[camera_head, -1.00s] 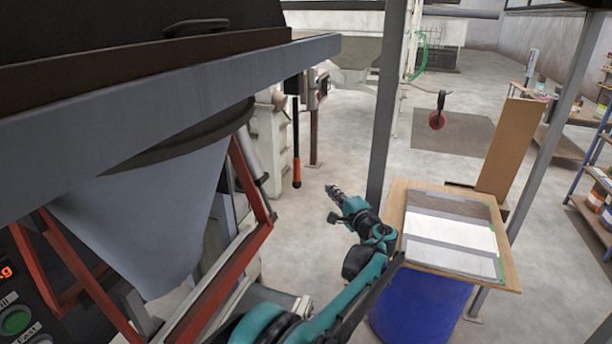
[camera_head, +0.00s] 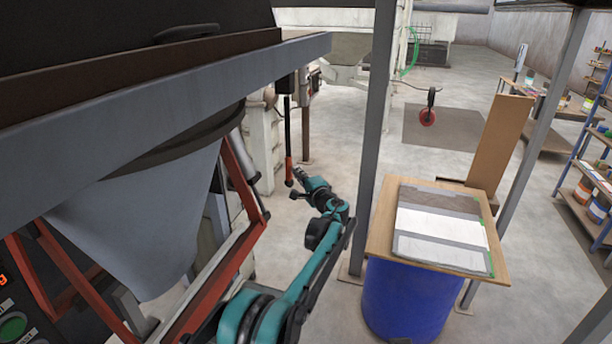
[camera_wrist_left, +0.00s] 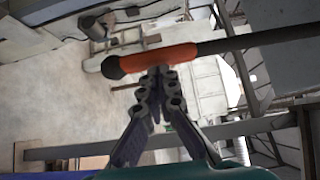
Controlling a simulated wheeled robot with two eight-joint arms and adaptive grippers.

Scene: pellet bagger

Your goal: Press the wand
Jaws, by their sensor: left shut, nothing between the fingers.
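The wand (camera_head: 288,135) hangs upright, a thin dark rod with an orange grip, below a dark box by the hopper frame. In the left wrist view the orange grip (camera_wrist_left: 158,58) crosses the picture, with a black ball at its end. My left gripper (camera_head: 298,172) is at the grip's lower part, just right of it in the head view. In the left wrist view its closed fingertips (camera_wrist_left: 161,73) point at the side of the grip and appear to touch it; exact contact cannot be told. Nothing is held. My right gripper is not in view.
The grey hopper (camera_head: 150,210) and its red frame bars (camera_head: 245,185) are left of my arm. A grey post (camera_head: 376,130) stands to the right. Beyond it a wooden board (camera_head: 380,235) with flat bags rests on a blue drum (camera_head: 405,300). Open floor lies behind the wand.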

